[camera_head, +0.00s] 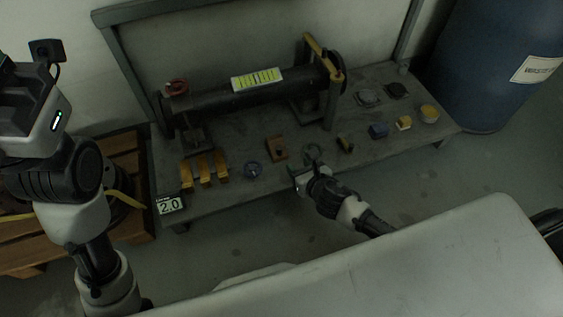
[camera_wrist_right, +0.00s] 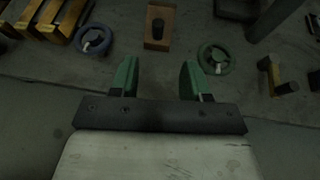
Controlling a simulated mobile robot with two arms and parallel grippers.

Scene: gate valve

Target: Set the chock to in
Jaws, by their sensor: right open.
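No part is clearly marked as the chock. A brown block with a dark peg or hole (camera_head: 276,149) lies near the bench's front and also shows in the right wrist view (camera_wrist_right: 160,27). Several yellow wedge-like pieces (camera_head: 204,168) stand at the bench's front left. My right gripper (camera_head: 302,179) is at the bench's front edge, open and empty. In the right wrist view its green fingers (camera_wrist_right: 158,80) are apart, with the brown block beyond the gap and touching neither. My left arm stands at the left; its fingers cannot be made out.
A black pipe (camera_head: 237,99) with a red handwheel (camera_head: 176,87) and a yellow lever (camera_head: 322,58) crosses the bench (camera_head: 227,200). A blue drum (camera_head: 485,70) stands right.

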